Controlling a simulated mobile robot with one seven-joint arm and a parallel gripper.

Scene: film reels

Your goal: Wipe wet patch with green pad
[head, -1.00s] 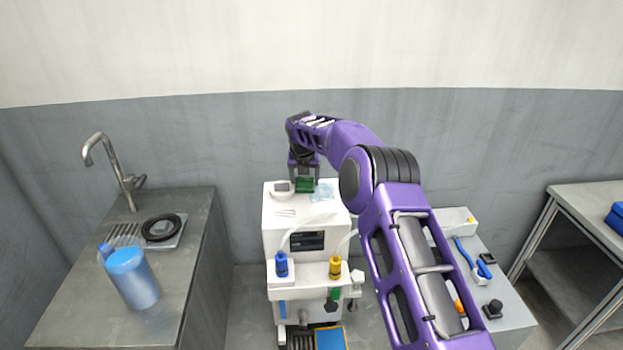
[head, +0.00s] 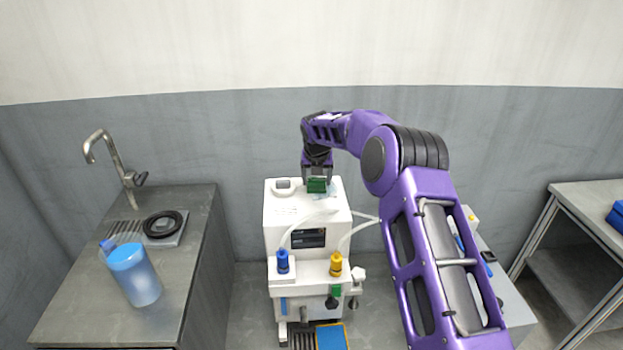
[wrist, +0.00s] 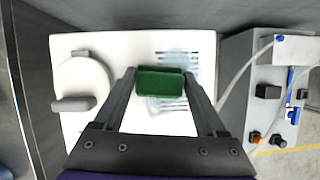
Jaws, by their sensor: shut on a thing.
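The green pad (head: 317,185) is between the fingers of my gripper (head: 317,178), at the top of the white machine (head: 283,234). In the wrist view the pad (wrist: 160,83) is held between the two fingertips of my gripper (wrist: 162,84). The wet patch (wrist: 172,60) is a pale bluish smear on the machine's white top. It shows behind, beside and below the pad, over a row of dark slots, and the pad hides part of it. In the head view only a faint edge of the patch shows. I cannot tell whether the pad touches the surface.
A round lid with a grey handle (wrist: 75,103) stands on the machine top left of the pad. Pale hoses (wrist: 240,75) run to a grey unit (wrist: 272,95) at the right. A sink counter (head: 85,275) with a blue-lidded jug (head: 135,278) stands at the left.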

